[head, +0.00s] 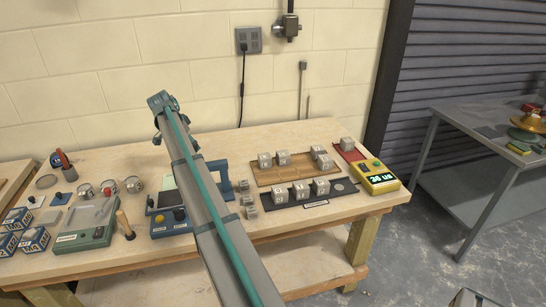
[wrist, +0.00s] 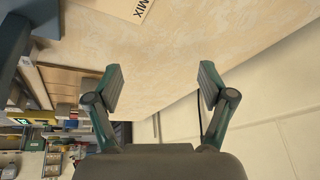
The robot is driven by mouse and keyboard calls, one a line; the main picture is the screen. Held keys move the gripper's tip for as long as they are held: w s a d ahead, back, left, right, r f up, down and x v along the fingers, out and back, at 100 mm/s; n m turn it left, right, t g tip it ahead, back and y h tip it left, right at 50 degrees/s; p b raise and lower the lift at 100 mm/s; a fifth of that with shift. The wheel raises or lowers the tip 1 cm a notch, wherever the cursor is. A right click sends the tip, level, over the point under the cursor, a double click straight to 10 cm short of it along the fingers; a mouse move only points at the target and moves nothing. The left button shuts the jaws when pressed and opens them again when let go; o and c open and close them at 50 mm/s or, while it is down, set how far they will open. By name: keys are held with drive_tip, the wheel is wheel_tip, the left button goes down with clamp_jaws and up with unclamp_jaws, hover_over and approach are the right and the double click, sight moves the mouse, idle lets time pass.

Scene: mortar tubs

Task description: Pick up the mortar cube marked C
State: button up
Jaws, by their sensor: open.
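Several grey mortar cubes sit on the bench in the head view: some on a wooden board (head: 300,172), some on a dark strip (head: 338,194), and one cube (head: 347,143) on a red mat. A few smaller grey pieces (head: 247,199) stand left of the strip. The marks are too small to read, so I cannot tell which is C. My gripper (wrist: 162,85) is open and empty in the wrist view, its fingers apart above the bench. In the head view my arm reaches up to the left, its end near the back wall, apart from the cubes.
A yellow device with a green display (head: 380,178) stands at the bench's right end. Blue equipment (head: 170,222), a green-grey scale (head: 85,225), metal tins (head: 134,184) and blue boxes (head: 35,238) fill the left. A sheet reading MIX (wrist: 143,8) shows in the wrist view.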

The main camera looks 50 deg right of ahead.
drive_tip(key=s+d+m+g, duration=0.2)
drive_tip(key=s+d+m, duration=0.2)
drive_tip(key=s+d, duration=1.05)
drive_tip(key=m+g+y+p, duration=0.1)
drive_tip(key=m+p, duration=0.1)
approach(283, 153)
drive_tip(key=p+x, duration=0.2)
drive_tip(key=x, duration=0.8)
drive_tip(key=shift+f+p, duration=0.15)
drive_tip(key=shift+p, duration=0.25)
drive_tip(key=shift+c, duration=0.3)
drive_tip(key=c, duration=1.3)
drive_tip(key=shift+c, duration=0.5)
drive_tip(key=shift+r, duration=0.2)
